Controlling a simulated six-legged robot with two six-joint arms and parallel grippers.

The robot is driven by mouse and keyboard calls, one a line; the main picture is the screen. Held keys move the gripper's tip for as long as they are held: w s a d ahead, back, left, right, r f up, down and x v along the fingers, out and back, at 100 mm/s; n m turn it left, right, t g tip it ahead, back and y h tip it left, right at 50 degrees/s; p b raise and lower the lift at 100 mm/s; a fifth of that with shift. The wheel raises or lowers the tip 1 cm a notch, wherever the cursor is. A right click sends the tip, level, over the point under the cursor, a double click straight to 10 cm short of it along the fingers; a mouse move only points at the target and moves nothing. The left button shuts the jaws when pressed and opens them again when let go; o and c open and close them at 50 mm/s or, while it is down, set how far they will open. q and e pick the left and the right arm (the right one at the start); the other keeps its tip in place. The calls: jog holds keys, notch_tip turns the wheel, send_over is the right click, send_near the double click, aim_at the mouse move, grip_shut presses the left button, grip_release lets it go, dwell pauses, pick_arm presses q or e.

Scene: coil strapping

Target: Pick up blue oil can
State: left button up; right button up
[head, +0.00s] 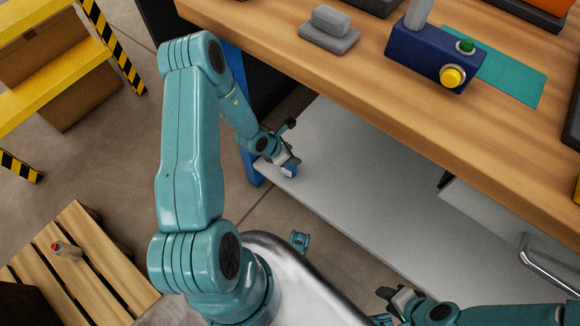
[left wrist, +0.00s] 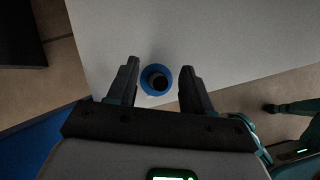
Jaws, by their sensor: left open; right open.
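The blue oil can (head: 289,171) stands on the grey lower shelf near its left end, below the wooden worktop. In the left wrist view the oil can (left wrist: 157,81) is seen from above as a blue ring with a dark round middle. My left gripper (head: 288,149) is open at the oil can. In the left wrist view its two dark fingers (left wrist: 160,72) lie on either side of the can, with gaps visible on both sides. My right gripper (head: 398,300) is open and empty at the bottom of the head view, away from the can.
The worktop (head: 360,90) overhangs the grey shelf (head: 385,190); a blue leg (head: 250,165) stands close to my left gripper. A blue box with a yellow button (head: 425,55) and a grey block (head: 329,30) sit on top. The rest of the visible shelf is clear. A wooden pallet (head: 85,255) lies at left.

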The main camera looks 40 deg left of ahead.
pick_arm(q)
grip_shut()
